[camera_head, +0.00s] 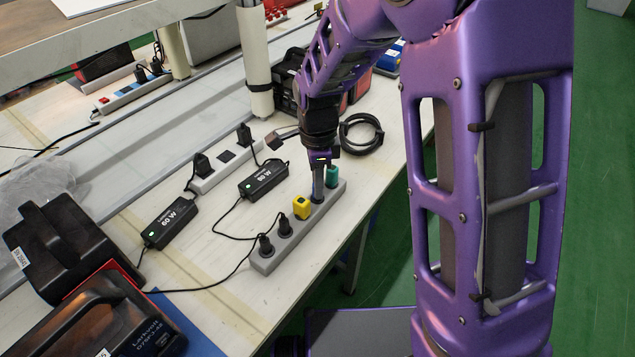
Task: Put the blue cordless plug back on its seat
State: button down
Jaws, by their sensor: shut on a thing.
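My gripper (318,192) points down over the grey power strip (262,264) near the table's front edge. Its narrow grey-blue fingers are shut on the blue cordless plug, which they mostly hide. The fingertips are at the strip's top, between a yellow plug (302,209) and a teal plug (332,175). I cannot tell whether the blue plug touches its seat or is apart from it. Two black corded plugs (284,225) stand in the strip's nearer end.
Two black power adapters (264,180) (171,222) and a white strip (212,178) lie behind. A coiled black cable (361,134) lies right of my gripper. Black tool cases (62,240) stand at left. A white post (256,60) rises behind my arm.

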jog(key=shift+f, duration=0.1)
dwell(0.4)
jog(key=c, duration=0.8)
grip_release()
jog(key=shift+o, duration=0.2)
